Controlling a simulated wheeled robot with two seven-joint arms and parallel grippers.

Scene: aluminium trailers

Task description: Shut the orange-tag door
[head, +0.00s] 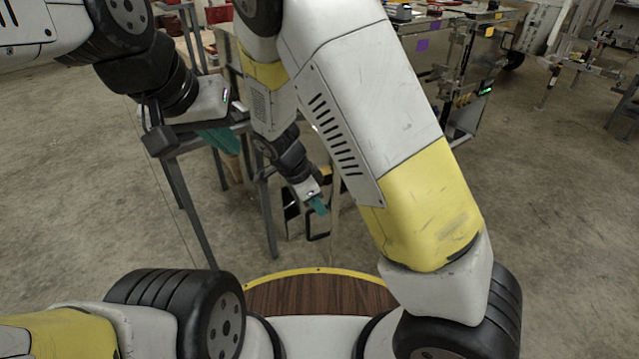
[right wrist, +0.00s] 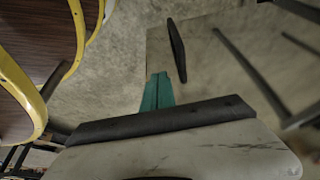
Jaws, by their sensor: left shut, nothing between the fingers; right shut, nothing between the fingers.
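No orange tag shows clearly on any door near my grippers. In the right wrist view a pale grey panel (right wrist: 205,65), possibly the door, carries a dark bar-like handle (right wrist: 177,50). My right gripper (right wrist: 157,92) is shut and empty, its teal fingers just below and left of that handle; whether they touch the panel I cannot tell. In the head view my right gripper (head: 319,206) hangs low beside a dark loop-shaped part (head: 317,236), and my arm hides much of the area behind. My left gripper (head: 222,140) is shut and empty beside a grey-legged table.
The grey-legged table (head: 187,205) stands close to both grippers. A metal bench or trailer (head: 466,100) with purple (head: 423,45) and yellow-orange (head: 490,31) tags stands at the back right. Open concrete floor (head: 560,190) lies to the right.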

